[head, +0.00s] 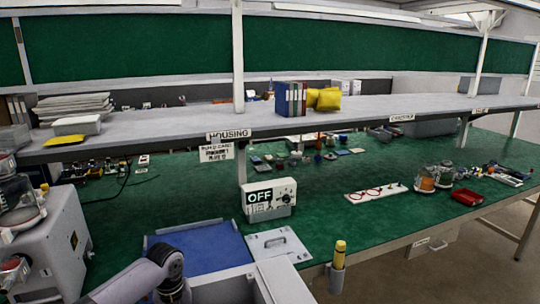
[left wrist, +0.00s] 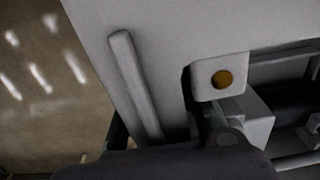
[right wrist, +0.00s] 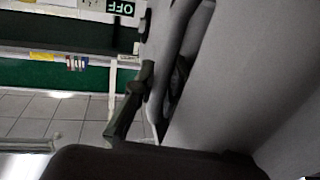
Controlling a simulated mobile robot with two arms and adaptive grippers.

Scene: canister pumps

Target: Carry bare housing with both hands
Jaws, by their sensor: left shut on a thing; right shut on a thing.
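The bare housing is a light grey, open-topped box (head: 237,288) at the bottom edge of the head view, mostly cut off by the frame. In the left wrist view its grey wall (left wrist: 90,45) fills much of the picture, with a raised rib and a tab with a brass-coloured spot. My left gripper (left wrist: 180,130) is shut on the housing near that tab; its fingertips are partly hidden. In the right wrist view a plain grey wall of the housing (right wrist: 255,75) lies close. My right gripper (right wrist: 150,105) is shut on its edge, its grip partly hidden. The head view shows neither fingertips.
A blue mat (head: 196,243) lies on the green bench, beside a grey plate with a handle (head: 277,243) and an OFF box (head: 270,198). A grey machine (head: 45,240) stands left. A yellow-capped bottle (head: 339,254) sits at the front edge. A shelf (head: 330,122) overhangs the bench.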

